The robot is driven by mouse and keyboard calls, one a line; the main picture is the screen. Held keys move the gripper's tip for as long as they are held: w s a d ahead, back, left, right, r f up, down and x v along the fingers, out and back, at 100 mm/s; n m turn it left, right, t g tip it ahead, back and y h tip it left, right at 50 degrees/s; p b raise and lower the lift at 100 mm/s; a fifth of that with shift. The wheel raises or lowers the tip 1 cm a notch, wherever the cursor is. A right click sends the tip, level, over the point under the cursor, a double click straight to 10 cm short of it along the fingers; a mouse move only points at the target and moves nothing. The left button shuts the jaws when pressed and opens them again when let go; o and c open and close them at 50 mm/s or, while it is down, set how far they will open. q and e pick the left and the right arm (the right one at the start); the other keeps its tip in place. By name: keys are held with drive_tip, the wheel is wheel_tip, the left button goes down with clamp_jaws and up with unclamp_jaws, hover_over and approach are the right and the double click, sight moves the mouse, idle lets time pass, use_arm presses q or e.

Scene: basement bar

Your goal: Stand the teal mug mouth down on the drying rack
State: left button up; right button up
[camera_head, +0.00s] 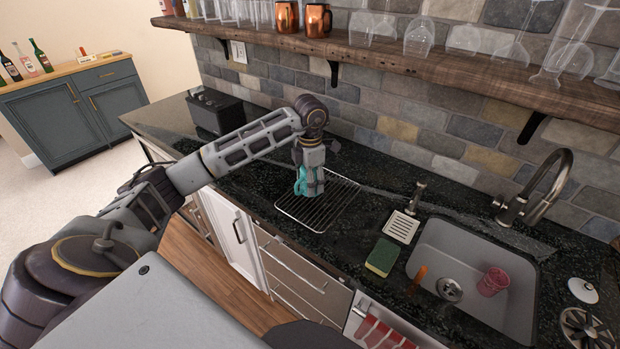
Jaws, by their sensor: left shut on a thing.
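The teal mug (302,184) is in my left gripper (308,178), at the left part of the wire drying rack (338,203). The gripper points down from above and is shut on the mug, with its fingers covering much of it. I cannot tell which way the mouth faces, or whether the mug touches the rack's wires. The rack lies flat on the dark stone counter and its visible part is empty. My right gripper is not in view.
Right of the rack are a soap dispenser (417,196), a white soap dish (402,227), a green sponge (382,257) and the sink (428,245) with a red cup (493,281). A black box (215,112) stands left. A wooden shelf (400,58) with glasses overhangs behind.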

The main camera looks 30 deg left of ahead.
use_arm(q)
drive_tip(key=b, duration=0.3)
hover_over(310, 203)
drive_tip(key=shift+s+f, duration=0.1)
drive_tip(key=shift+f, duration=2.4)
drive_tip(key=shift+f+b, duration=0.3)
drive_tip(key=shift+f, duration=0.25)
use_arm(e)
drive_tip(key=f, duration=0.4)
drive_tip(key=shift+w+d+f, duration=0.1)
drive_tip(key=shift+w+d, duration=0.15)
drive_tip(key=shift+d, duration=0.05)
use_arm(q)
drive_tip(key=shift+f+b, duration=0.3)
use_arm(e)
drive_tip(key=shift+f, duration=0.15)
